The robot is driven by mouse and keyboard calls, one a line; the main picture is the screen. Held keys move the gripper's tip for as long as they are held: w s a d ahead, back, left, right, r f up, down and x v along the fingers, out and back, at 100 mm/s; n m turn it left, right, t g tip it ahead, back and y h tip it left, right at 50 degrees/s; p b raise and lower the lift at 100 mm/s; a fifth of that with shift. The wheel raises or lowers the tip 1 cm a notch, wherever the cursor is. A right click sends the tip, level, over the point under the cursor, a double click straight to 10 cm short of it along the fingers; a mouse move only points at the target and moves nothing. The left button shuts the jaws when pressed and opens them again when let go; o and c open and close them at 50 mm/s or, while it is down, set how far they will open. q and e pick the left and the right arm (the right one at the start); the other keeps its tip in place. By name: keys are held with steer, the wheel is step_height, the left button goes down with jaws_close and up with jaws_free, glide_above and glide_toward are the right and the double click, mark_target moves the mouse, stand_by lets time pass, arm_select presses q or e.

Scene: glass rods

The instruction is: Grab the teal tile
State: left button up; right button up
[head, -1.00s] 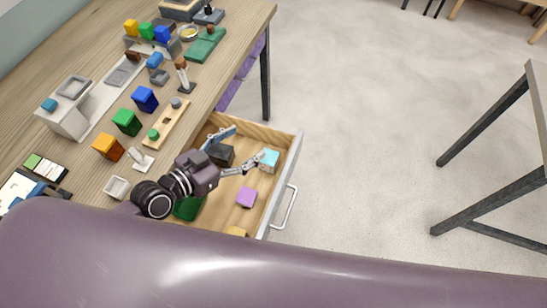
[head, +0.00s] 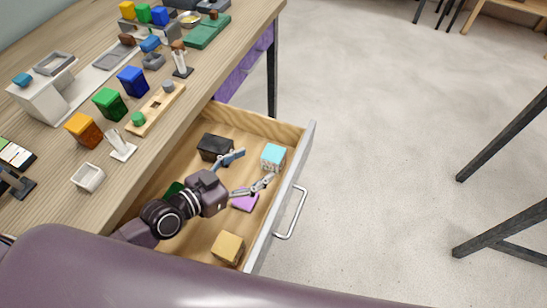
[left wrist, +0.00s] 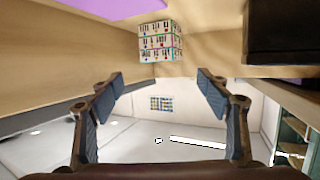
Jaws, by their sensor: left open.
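The teal tile (head: 272,156) is a small block with a light patterned face. It lies in the open drawer near its far right corner, by the front wall. In the left wrist view it shows as a patterned cube (left wrist: 160,42), above the gap between my fingertips. My left gripper (head: 256,166) is open and empty inside the drawer area, its fingers spread and pointing toward the tile, apart from it. Both fingers also show in the left wrist view (left wrist: 160,82). My right gripper is in neither view.
The drawer (head: 290,190) also holds a black block (head: 213,147), a purple block (head: 243,202), a tan block (head: 228,248) and a partly hidden green item (head: 174,188). The table (head: 60,150) above it carries several coloured blocks and fixtures. Open floor lies right.

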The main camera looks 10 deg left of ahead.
mark_target(274, 153)
arm_select(q)
steer(key=x, duration=0.6)
steer(key=shift+w+f, duration=0.35)
steer(key=c, duration=1.5)
steer(key=shift+c, duration=0.4)
steer(key=shift+r, duration=0.15)
